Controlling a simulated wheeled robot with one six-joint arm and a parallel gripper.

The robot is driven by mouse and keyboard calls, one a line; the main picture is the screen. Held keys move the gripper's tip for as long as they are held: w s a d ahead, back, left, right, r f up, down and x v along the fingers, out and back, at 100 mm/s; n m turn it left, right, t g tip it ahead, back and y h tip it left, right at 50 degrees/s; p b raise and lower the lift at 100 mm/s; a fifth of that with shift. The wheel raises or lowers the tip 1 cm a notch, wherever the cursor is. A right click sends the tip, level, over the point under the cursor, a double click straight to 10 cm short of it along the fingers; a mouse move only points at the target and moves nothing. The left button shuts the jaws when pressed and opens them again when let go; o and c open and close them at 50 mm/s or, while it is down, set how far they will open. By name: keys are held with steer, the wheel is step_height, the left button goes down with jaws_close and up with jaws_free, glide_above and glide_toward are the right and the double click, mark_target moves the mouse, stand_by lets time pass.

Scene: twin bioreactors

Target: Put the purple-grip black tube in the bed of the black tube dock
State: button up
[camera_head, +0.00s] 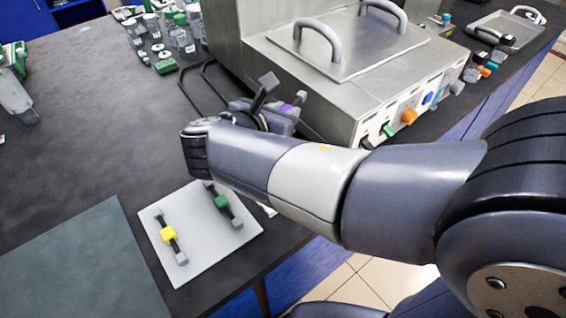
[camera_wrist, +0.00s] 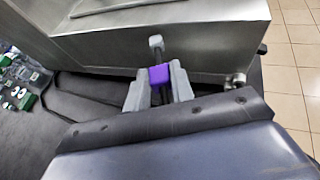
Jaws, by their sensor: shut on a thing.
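The purple-grip black tube (camera_wrist: 159,76) is held between the two grey fingers of my gripper (camera_wrist: 159,88) in the wrist view. Its purple block sits between the fingertips, and its grey end points up in front of the metal housing wall. In the head view, my gripper (camera_head: 287,112) is beside the left front of the metal housing, and a bit of purple (camera_head: 287,107) shows at it. My forearm hides part of this area. I cannot tell which fitting is the black tube dock.
The large metal housing (camera_head: 345,45) has coloured fittings, including orange (camera_head: 409,116) and green (camera_head: 388,131), along its front. A light plate (camera_head: 215,255) holds yellow-grip (camera_head: 168,234) and green-grip (camera_head: 222,202) tubes. Bottles (camera_head: 180,38) stand at the back. The left bench is mostly clear.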

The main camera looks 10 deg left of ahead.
step_height(320, 180, down, 15)
steer(key=shift+r+b, duration=0.15)
steer(key=shift+b, duration=1.1)
steer(key=shift+f, duration=0.2)
steer(key=o, duration=1)
steer(key=shift+s+a+r, duration=0.1)
steer(key=shift+s+r, duration=0.05)
steer(key=shift+r, duration=0.2)
steer(key=p+v, duration=0.1)
steer(key=v, duration=1)
steer(key=shift+s+r, duration=0.1)
steer(key=shift+s, duration=0.25)
